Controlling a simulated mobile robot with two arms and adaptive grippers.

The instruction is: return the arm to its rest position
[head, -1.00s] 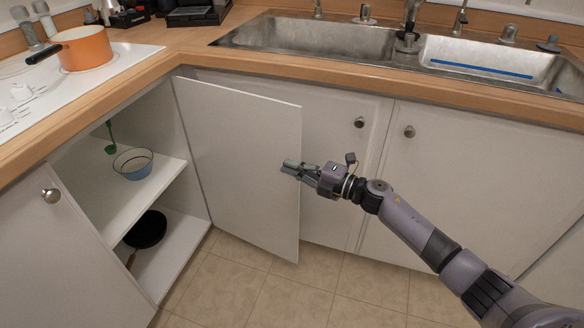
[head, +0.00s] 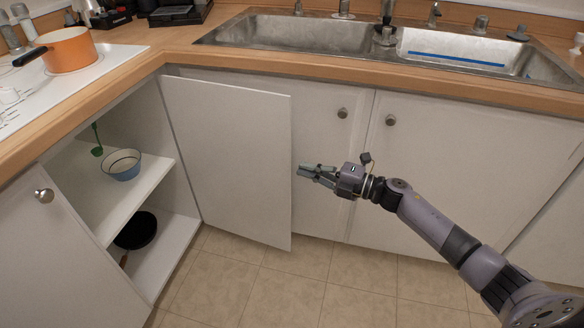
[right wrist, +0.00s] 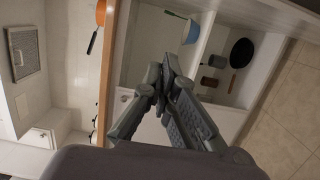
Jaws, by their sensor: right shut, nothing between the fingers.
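My right arm (head: 450,235) reaches in from the lower right in the head view. Its gripper (head: 301,171) is just right of the free edge of the open cabinet door (head: 228,155), with no clear contact. In the right wrist view the gripper's fingers (right wrist: 163,82) come together at the tips with nothing between them. My left gripper is in neither view.
An orange pot (head: 68,50) stands on the stove. The sink (head: 300,34) is set in the counter. The tiled floor (head: 285,290) is clear.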

